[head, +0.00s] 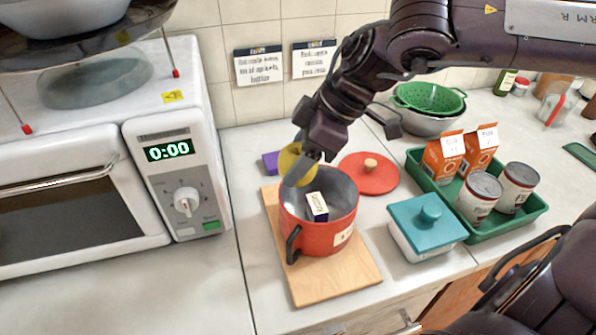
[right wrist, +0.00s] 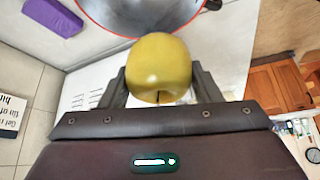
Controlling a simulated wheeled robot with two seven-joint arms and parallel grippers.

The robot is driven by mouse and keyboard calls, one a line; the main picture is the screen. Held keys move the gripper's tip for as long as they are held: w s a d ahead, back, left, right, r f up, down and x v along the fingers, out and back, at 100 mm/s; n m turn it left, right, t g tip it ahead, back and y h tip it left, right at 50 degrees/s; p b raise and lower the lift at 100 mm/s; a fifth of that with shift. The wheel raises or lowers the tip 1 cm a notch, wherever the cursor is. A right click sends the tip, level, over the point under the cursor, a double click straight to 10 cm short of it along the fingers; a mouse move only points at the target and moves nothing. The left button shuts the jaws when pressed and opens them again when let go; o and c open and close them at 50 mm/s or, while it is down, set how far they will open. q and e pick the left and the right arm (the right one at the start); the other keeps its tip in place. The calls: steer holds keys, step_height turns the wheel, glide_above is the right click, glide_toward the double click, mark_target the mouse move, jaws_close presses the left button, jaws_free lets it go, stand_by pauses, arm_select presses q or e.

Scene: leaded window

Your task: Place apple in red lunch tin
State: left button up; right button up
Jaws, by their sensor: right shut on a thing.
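The yellow apple (head: 289,160) is in my right gripper (head: 300,167), above the back left rim of the red lunch tin (head: 322,236). In the right wrist view the apple (right wrist: 158,66) sits between the two dark fingers of the gripper (right wrist: 158,78), and the tin's red rim and grey inside (right wrist: 130,12) show just beyond it. The tin is open, stands on a wooden board and has a dark side handle. A small dark-and-white box (head: 317,206) is inside it. My left gripper is not in view.
A red lid (head: 369,173) lies behind the tin, and a purple block (head: 270,163) lies at its back left. A teal-lidded container (head: 428,218) and a green tray (head: 530,217) with cartons and cans stand right. A microwave (head: 186,160) stands left.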

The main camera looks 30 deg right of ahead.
step_height(320, 180, down, 4)
stand_by(0.4)
